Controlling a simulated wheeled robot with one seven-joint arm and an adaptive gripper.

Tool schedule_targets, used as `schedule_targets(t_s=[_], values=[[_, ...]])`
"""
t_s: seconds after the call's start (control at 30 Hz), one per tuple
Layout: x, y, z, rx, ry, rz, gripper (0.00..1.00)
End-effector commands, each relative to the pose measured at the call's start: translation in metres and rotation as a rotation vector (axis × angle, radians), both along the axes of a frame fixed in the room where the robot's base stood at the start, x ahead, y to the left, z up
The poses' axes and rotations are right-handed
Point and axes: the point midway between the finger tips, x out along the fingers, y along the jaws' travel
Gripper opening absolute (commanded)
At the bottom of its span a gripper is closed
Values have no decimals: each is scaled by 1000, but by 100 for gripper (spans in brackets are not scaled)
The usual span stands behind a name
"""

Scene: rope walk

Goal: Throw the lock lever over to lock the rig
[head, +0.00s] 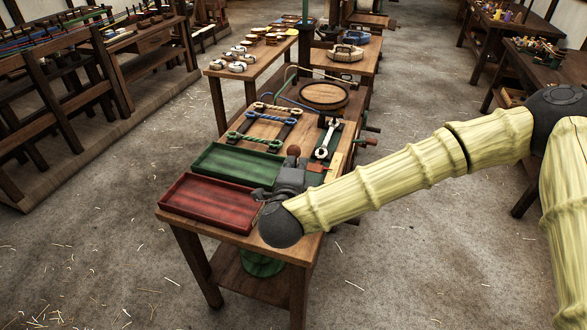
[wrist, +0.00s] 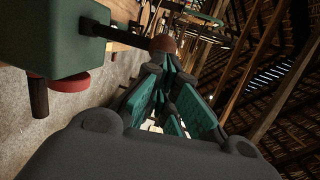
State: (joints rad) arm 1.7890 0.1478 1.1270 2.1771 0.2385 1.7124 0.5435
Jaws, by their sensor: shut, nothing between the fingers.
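The lock lever shows in the wrist view as a thin dark rod (wrist: 120,36) with a brown ball knob (wrist: 163,43). The rod sticks out from a green block of the rig (wrist: 50,36). In the head view the brown knob (head: 293,150) stands just beyond my gripper (head: 293,166), at the near right part of the bench. My gripper's fingers (wrist: 163,70) are shut and empty, with their tips close to the knob. I cannot tell whether they touch it. The lever's base is hidden behind my gripper in the head view.
A red tray (head: 180,203) and a green tray (head: 215,160) lie left of my gripper on the wooden bench. A wrench-like metal piece (head: 325,141) and a round wooden disc (head: 324,95) lie farther back. Dark handles (head: 370,128) jut from the right edge. Floor right of the bench is clear.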

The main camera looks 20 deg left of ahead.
Motion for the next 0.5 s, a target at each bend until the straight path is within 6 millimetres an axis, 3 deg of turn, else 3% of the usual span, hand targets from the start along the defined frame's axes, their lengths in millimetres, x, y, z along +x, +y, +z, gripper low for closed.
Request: schedule_targets(t_s=[0.2,0.5], values=[[19,3,-3,0,0,-1,0],[22,4,-5,-1,0,0,0]])
